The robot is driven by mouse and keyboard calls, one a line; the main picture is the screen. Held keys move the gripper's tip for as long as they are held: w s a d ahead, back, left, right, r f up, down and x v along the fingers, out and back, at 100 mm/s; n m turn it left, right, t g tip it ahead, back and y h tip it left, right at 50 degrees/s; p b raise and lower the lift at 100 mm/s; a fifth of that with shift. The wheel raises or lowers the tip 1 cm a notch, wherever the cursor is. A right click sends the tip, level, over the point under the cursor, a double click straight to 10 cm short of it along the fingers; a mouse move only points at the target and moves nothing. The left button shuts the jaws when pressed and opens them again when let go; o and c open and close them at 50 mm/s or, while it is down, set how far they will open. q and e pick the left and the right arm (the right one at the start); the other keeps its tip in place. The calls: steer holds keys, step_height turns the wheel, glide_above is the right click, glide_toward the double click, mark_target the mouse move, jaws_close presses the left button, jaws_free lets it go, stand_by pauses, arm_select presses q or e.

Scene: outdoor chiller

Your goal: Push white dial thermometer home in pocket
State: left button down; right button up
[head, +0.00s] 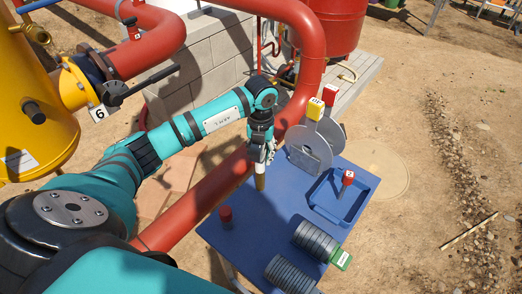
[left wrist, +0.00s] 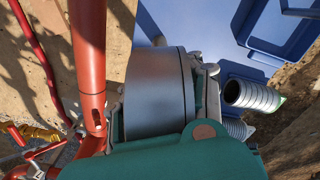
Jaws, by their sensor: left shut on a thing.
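My left gripper (head: 262,158) is over the back left part of the blue table and is shut on a held thing, taken to be the white dial thermometer. In the head view this thing shows a tan, brass-coloured lower part (head: 260,182) pointing down. In the left wrist view a broad grey metal cylinder (left wrist: 155,92) fills the space between the fingers of my left gripper (left wrist: 160,105). No dial face shows. I cannot make out the pocket for sure. My right gripper is not in view.
The blue table (head: 240,238) carries a blue tray (head: 322,207), a red cylinder (head: 226,216), ribbed grey pieces (head: 315,241) and upright grey discs (head: 308,147). A thick red pipe (head: 205,205) runs beside the table. A yellow tank (head: 35,100) stands at left.

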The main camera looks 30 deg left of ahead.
arm_select(q)
steer(key=shift+r+p, duration=0.4)
steer(key=shift+r, duration=0.25)
step_height(320, 180, up, 2)
steer(key=shift+s+r+p, duration=0.1)
steer(key=shift+r+p, duration=0.05)
steer(key=shift+p, duration=0.5)
steer(key=shift+r+p, duration=0.85)
steer(key=shift+r, duration=0.55)
steer(key=c, duration=1.7)
jaws_free()
jaws_close()
steer(key=shift+r, duration=0.1)
